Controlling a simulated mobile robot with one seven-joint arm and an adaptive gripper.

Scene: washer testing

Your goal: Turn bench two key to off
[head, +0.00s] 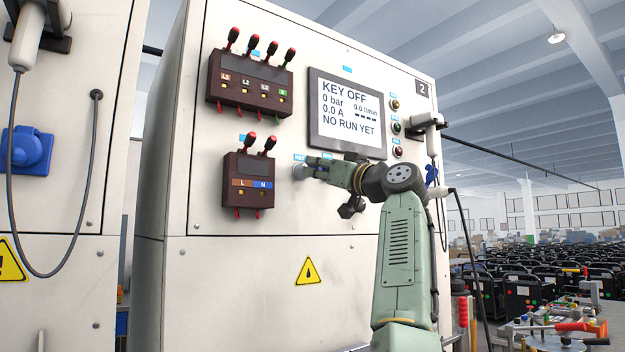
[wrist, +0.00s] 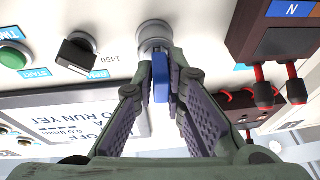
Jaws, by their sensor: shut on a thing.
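The bench two cabinet (head: 250,265) stands upright with a "2" plate (head: 422,88) at its top right. Its screen (head: 347,112) reads "KEY OFF", 0 bar and 0.0 A. The round metal key switch (wrist: 153,38) is on the panel in the wrist view. A blue key (wrist: 161,80) points out from it, between my fingertips. My gripper (wrist: 160,76) is shut on the key. In the head view my gripper (head: 318,167) reaches the panel below the screen, hiding most of the key. The key's slot is not visible.
Brown terminal blocks with red plugs (head: 249,180) sit left of my gripper. A black knob (wrist: 77,52) and green button (wrist: 12,57) are beside the key switch. A handheld device (head: 428,122) hangs at the right. A cluttered worktop (head: 545,335) is lower right.

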